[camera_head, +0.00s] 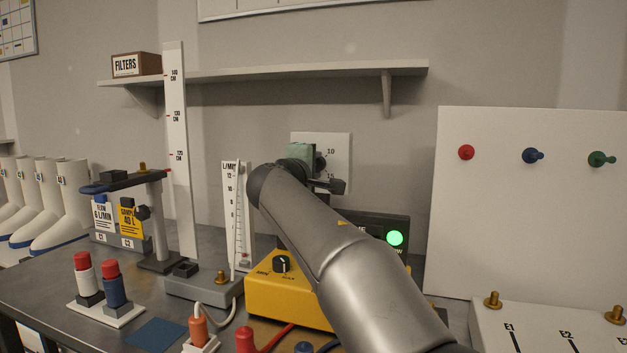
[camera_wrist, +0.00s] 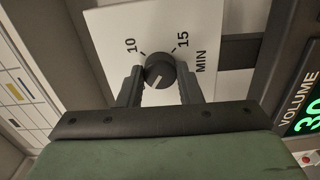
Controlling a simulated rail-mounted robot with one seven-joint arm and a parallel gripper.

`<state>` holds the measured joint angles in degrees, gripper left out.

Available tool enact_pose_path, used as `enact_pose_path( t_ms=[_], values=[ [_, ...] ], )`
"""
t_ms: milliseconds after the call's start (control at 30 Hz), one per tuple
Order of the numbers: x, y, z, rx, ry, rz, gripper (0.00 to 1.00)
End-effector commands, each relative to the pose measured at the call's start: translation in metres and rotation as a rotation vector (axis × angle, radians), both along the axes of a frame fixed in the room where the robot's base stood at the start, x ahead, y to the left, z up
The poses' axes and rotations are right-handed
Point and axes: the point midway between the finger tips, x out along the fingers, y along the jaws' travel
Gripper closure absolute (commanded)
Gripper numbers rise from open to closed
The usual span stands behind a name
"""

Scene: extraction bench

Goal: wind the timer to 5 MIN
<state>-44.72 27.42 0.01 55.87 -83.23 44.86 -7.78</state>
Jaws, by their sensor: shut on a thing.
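The timer is a white dial plate (camera_head: 338,142) on the back wall, and it also shows in the wrist view (camera_wrist: 110,20). It bears the marks 10, 15 and MIN. Its round dark knob (camera_wrist: 159,70) sits between the fingertips of my gripper (camera_wrist: 159,86), which is shut on it. The white mark on the knob points down and slightly left in the wrist view, away from 10 and 15. Any 5 mark is hidden by my gripper. In the head view, my gripper (camera_head: 316,161) reaches the plate and covers its left and lower parts.
A dark display box with a green light (camera_head: 395,238) and a yellow box with a knob (camera_head: 262,297) stand below the timer. A flow tube panel (camera_head: 229,190) and a tall ruler (camera_head: 177,130) stand to the left. A shelf (camera_head: 300,72) runs above.

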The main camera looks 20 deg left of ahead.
Motion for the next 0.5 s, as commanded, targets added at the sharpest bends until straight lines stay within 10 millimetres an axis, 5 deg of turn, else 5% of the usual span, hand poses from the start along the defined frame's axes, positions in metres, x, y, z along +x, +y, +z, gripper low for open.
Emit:
enact_pose_path(
  t_ms=[500],
  values=[
    [0.0001, 0.0004, -0.0023, 0.251, 0.003, -0.002, 0.91]
  ],
)
